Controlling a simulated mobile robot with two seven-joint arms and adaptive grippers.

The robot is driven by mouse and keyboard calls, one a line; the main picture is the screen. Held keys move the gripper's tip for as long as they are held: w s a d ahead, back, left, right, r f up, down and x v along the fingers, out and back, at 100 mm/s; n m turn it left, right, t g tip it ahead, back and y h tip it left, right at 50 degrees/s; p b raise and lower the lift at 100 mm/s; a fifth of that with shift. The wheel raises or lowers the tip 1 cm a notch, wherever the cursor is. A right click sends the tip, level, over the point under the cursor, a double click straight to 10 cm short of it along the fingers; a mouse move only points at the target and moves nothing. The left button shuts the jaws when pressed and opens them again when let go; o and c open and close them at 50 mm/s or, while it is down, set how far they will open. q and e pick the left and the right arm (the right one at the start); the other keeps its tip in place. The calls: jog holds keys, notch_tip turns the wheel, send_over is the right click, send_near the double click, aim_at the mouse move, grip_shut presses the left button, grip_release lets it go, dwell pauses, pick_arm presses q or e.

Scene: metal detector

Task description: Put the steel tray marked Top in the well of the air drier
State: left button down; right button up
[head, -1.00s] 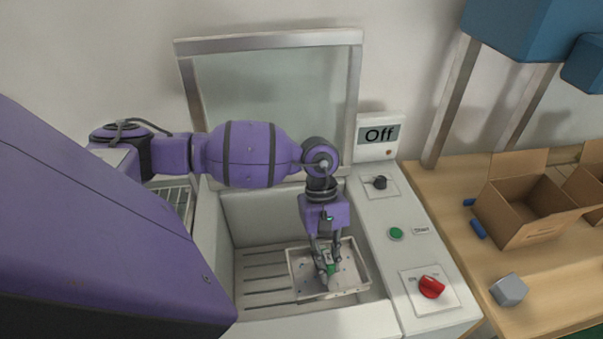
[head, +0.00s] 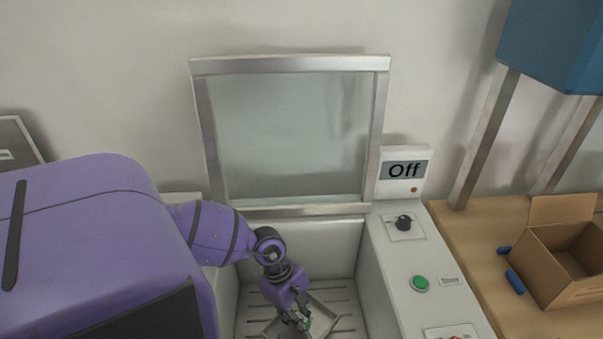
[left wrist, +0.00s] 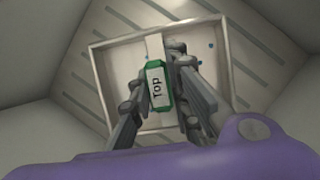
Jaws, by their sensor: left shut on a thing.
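The steel tray (left wrist: 110,65) is a shallow square tray with a green handle labelled "Top" (left wrist: 159,85). My left gripper (left wrist: 158,88) is shut on that handle, one finger on each side. In the head view the tray (head: 326,316) shows at the bottom edge, partly cut off and partly behind my left gripper (head: 297,322). It is inside the well of the air drier, above or on the slatted floor (head: 343,295); I cannot tell whether it touches. The tray sits turned relative to the well walls. My right gripper is not in view.
The drier's glass lid (head: 293,135) stands raised behind the well. On its right side are an "Off" display (head: 404,170), a black knob (head: 403,222) and a green button (head: 420,283). A wooden table (head: 480,235) with an open cardboard box (head: 565,262) stands further right.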

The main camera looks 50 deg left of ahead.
pick_arm(q)
jog(key=shift+f, duration=1.8)
jog(key=shift+f, duration=0.1)
jog(key=c, duration=1.6)
grip_release()
jog(key=shift+c, duration=0.2)
jog(key=v, duration=1.2)
jog(key=shift+w, duration=0.1)
